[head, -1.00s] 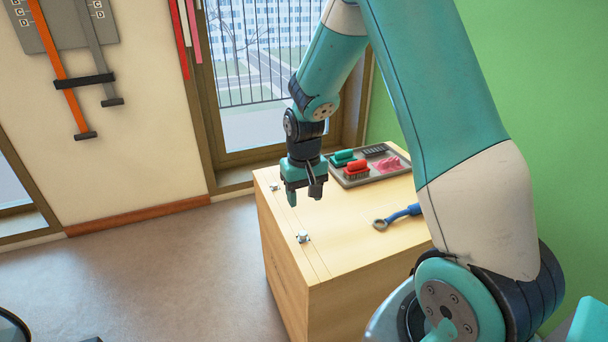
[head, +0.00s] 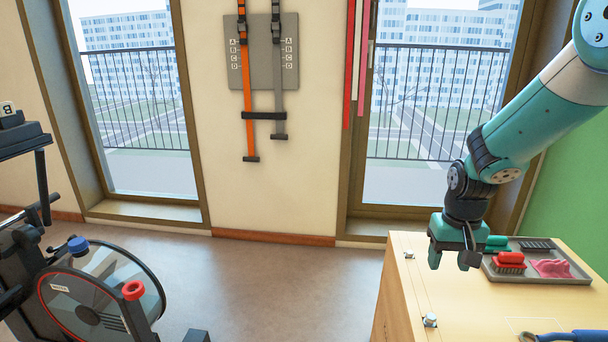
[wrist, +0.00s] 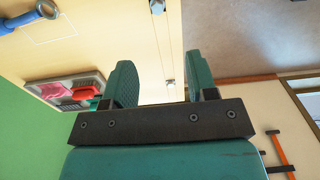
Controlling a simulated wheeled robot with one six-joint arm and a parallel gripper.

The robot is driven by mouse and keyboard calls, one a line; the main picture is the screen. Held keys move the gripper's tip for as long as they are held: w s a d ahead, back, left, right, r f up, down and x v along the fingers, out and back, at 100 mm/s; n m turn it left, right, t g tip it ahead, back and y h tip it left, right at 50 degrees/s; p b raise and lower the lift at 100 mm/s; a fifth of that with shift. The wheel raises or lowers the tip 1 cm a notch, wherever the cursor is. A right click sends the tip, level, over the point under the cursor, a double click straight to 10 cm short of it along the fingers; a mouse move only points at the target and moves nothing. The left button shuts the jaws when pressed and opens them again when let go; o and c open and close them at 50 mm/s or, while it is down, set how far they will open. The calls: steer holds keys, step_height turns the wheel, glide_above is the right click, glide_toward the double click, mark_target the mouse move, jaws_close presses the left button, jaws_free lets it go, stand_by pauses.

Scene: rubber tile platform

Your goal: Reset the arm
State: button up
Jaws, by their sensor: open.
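My gripper (head: 452,258) is teal and dark grey. In the head view it hangs with its fingers down above the left part of the wooden cabinet top (head: 462,308), in front of the tray. Its two teal fingers also show in the wrist view (wrist: 162,90), spread apart with nothing between them. My arm reaches in from the upper right of the head view.
A grey tray (head: 551,278) holds a red brush (head: 509,262), a green brush (head: 497,242) and a pink item (head: 551,268). A blue-handled tool (head: 578,336) lies on the cabinet. An exercise bike (head: 100,300) stands at left. Floor between is clear.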

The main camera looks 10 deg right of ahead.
steer(key=s+a+r+n+y, duration=0.1)
steer(key=s+a+r+n, duration=0.2)
steer(key=s+a+r, duration=0.3)
steer(key=s+a+r+n+y, duration=0.1)
steer(key=s+a+r+n, duration=0.2)
steer(key=a, duration=0.6)
steer(key=s+a+r+n+y, duration=0.1)
steer(key=s+a+r+n, duration=0.15)
steer(key=s, duration=0.35)
steer(key=s+a+r+n+y, duration=0.1)
steer(key=s+a+r+n, duration=0.1)
steer(key=s+a, duration=0.3)
step_height(320, 180, up, 15)
steer(key=s+p, duration=0.1)
steer(key=p, duration=1.4)
steer(key=shift+s+d+r, duration=0.2)
steer(key=shift+d, duration=0.2)
steer(key=shift+m, duration=0.25)
steer(key=shift+c, duration=0.3)
